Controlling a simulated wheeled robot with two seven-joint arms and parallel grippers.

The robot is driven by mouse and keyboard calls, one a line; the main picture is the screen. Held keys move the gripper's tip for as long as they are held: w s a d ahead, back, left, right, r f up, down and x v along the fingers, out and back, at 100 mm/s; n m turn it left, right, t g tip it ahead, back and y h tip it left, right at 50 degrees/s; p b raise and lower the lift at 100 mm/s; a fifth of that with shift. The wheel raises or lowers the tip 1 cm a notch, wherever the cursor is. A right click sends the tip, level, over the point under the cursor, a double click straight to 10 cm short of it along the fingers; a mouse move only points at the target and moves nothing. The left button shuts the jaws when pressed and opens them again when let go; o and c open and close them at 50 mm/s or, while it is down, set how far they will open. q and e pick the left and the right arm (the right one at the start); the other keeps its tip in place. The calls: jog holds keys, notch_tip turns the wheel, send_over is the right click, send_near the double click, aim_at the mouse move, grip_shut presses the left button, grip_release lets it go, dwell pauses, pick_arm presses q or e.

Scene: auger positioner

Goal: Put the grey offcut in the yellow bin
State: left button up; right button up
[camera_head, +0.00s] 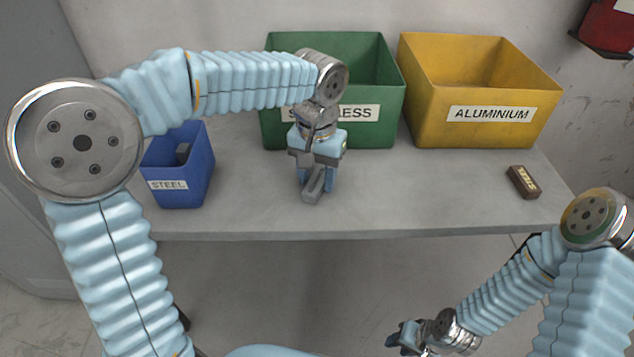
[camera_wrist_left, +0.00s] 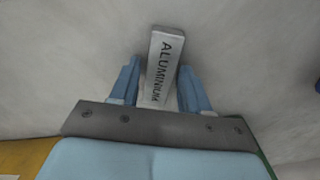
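The grey offcut (camera_head: 313,187) is a small bar near the middle of the table, in front of the green bin. In the left wrist view, the offcut (camera_wrist_left: 163,68) reads ALUMINIUM. My left gripper (camera_head: 315,180) points down with its fingers on both sides of the offcut; the fingers also show in the left wrist view (camera_wrist_left: 160,88). The fingers are very close to its sides, and I cannot tell whether they press on it. The yellow bin (camera_head: 480,112), labelled ALUMINIUM, stands at the back right. My right gripper (camera_head: 398,337) is low in front of the table; its finger gap is unclear.
A green bin (camera_head: 388,112), its label partly hidden by my left arm, stands left of the yellow bin. A blue bin (camera_head: 180,188) labelled STEEL holds a dark piece (camera_head: 183,152). A brown labelled block (camera_head: 523,182) lies at the right. The table (camera_head: 430,195) between is clear.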

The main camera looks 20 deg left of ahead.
pick_arm(q)
grip_shut()
jog(key=shift+r, duration=0.1)
